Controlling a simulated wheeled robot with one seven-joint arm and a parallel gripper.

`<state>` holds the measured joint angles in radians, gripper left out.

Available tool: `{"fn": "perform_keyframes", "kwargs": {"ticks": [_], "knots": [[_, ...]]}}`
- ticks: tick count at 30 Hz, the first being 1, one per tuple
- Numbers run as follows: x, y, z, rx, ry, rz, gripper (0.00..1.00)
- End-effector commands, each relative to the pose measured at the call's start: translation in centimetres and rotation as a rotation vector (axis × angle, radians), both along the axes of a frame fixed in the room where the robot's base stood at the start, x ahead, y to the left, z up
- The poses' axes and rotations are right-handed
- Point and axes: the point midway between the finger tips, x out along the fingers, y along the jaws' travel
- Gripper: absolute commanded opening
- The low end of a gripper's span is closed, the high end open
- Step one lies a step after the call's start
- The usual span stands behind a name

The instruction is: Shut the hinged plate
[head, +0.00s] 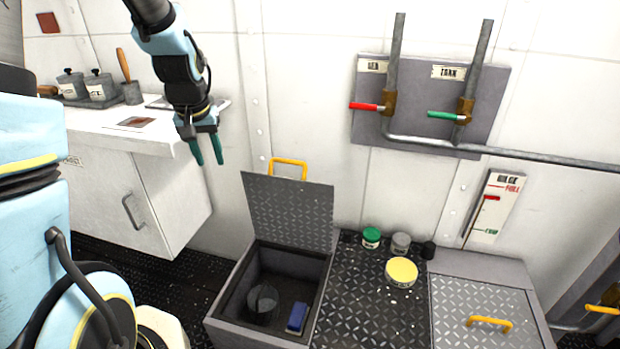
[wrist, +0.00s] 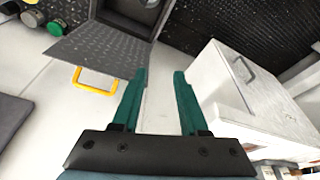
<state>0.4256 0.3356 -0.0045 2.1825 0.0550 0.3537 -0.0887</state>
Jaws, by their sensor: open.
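The hinged plate (head: 288,212) is a grey tread-patterned lid with a yellow handle (head: 288,165) at its top edge. It stands raised at the back of an open box (head: 228,305) in the deck. Inside the box are a dark bucket (head: 262,303) and a blue block (head: 297,317). My gripper (head: 205,155) hangs left of the plate and a little above it, apart from it, with its green fingers open and empty. In the wrist view the plate (wrist: 105,52) and its handle (wrist: 90,82) are left of my gripper (wrist: 156,80).
A white counter (head: 140,140) with canisters stands at the left. A green-lidded jar (head: 371,237), a grey jar (head: 401,243) and a yellow-lidded tin (head: 401,274) stand right of the plate. A second hatch (head: 480,310) at the right is closed. Pipes with red and green levers line the wall.

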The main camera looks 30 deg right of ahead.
Motion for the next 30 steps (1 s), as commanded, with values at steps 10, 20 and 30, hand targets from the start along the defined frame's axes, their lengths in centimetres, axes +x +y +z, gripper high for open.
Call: {"fn": "perform_keyframes", "kwargs": {"ticks": [10, 20, 30], "knots": [[2.3, -25.0, -6.2, -0.079, -0.12, -0.323, 0.03], [2.2, -28.8, -8.4, -0.094, -0.134, -0.362, 0.0], [4.0, -30.4, -13.8, -0.093, -0.133, -0.362, 0.0]]}}
